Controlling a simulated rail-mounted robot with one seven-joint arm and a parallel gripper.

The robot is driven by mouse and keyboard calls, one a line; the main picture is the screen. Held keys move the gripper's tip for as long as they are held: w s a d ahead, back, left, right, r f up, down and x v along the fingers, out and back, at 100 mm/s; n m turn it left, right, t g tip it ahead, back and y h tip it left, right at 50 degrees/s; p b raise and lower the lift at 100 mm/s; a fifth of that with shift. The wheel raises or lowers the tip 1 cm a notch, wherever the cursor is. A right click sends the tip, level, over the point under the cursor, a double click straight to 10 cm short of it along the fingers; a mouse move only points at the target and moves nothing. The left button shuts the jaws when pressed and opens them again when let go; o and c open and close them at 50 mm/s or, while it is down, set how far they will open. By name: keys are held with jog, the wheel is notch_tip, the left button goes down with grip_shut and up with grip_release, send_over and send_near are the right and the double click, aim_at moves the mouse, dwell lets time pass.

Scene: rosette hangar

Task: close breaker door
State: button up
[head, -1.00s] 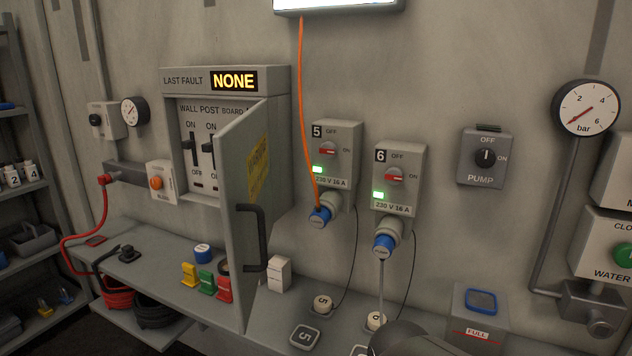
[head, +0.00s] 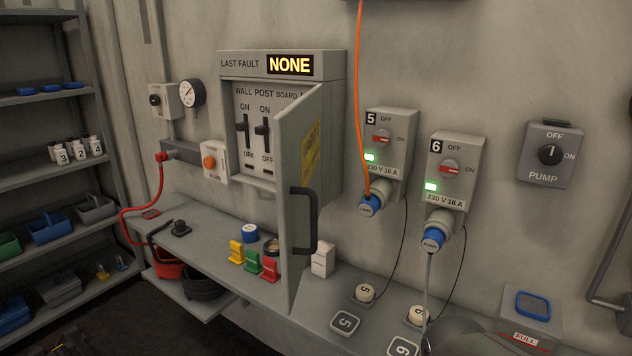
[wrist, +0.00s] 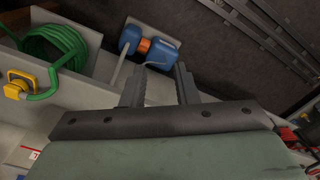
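The breaker door (head: 298,190) is a grey panel with a yellow label and a dark bar handle (head: 313,222). It stands swung open from the wall post board cabinet (head: 225,130), leaving two breaker switches (head: 262,130) in sight. Part of the board behind the door is hidden. My gripper (wrist: 160,78) shows in the wrist view with its two fingers apart and nothing between them. It points toward a blue and orange object (wrist: 147,47) and is away from the door, which does not show in that view.
A bench (head: 190,225) runs below the cabinet, with yellow, green and red tags (head: 252,262) and a white box (head: 323,258). Sockets 5 (head: 388,145) and 6 (head: 450,170) are right of the door. Shelves (head: 45,182) stand at left. A green hose (wrist: 60,45) lies left in the wrist view.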

jog(key=w+a+r+m+y, duration=0.1)
jog(key=w+r+m, duration=0.2)
jog(key=w+a+r+m+y, duration=0.1)
jog(key=w+r+m+y, duration=0.1)
jog(key=w+r+m, duration=0.1)
jog(key=w+a+r+m+y, duration=0.1)
jog(key=w+a+r+m, duration=0.1)
jog(key=w+r+m, duration=0.1)
jog(key=shift+w+r+m+y, duration=0.2)
jog(key=shift+r+m, duration=0.05)
jog(key=shift+m, duration=0.35)
jog(key=shift+w+r+m+y, duration=0.2)
jog(key=shift+m, duration=0.4)
grip_shut()
jog(key=w+a+r+m+y, duration=0.2)
jog(key=w+r+m+y, duration=0.2)
jog(key=w+r+m, duration=0.5)
jog(key=n+p, duration=0.1)
send_near(295, 293)
jog(key=d+f+x, duration=0.1)
jog(key=x, duration=0.5)
jog(key=shift+a+r+t, duration=0.3)
jog(key=shift+a+t, duration=0.1)
